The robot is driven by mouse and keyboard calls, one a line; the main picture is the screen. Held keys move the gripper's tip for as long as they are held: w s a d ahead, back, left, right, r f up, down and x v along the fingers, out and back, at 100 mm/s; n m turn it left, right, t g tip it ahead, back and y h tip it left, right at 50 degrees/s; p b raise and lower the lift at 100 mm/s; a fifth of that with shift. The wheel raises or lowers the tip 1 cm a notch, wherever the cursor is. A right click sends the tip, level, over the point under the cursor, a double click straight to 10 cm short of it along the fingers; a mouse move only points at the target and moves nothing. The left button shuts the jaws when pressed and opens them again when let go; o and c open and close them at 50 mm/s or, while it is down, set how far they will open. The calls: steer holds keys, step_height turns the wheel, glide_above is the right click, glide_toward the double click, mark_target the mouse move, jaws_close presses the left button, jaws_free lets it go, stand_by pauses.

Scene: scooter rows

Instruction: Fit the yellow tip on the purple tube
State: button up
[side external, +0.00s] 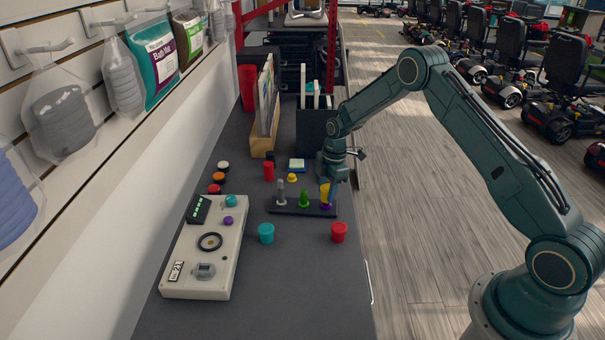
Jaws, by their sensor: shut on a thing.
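A dark rack (289,208) on the grey counter holds a grey tube (281,192), a green tube (304,198) and, at its right end, the purple tube (326,206). My gripper (326,184) points down over the right end of the rack. It is shut on the yellow tip (325,192), which is right above the purple tube. The two look in line, but I cannot tell whether they touch. The fingers are small here and partly hide the tip.
A second small yellow piece (292,178) lies behind the rack. A teal cup (266,233) and a red cup (339,232) stand in front. A white control box (205,255) is at left. A dark bin (313,132) stands behind.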

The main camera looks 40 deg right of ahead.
steer(key=o, duration=1.4)
steer(key=shift+o, duration=0.2)
steer(key=shift+r, duration=0.15)
steer(key=shift+r, duration=2.85)
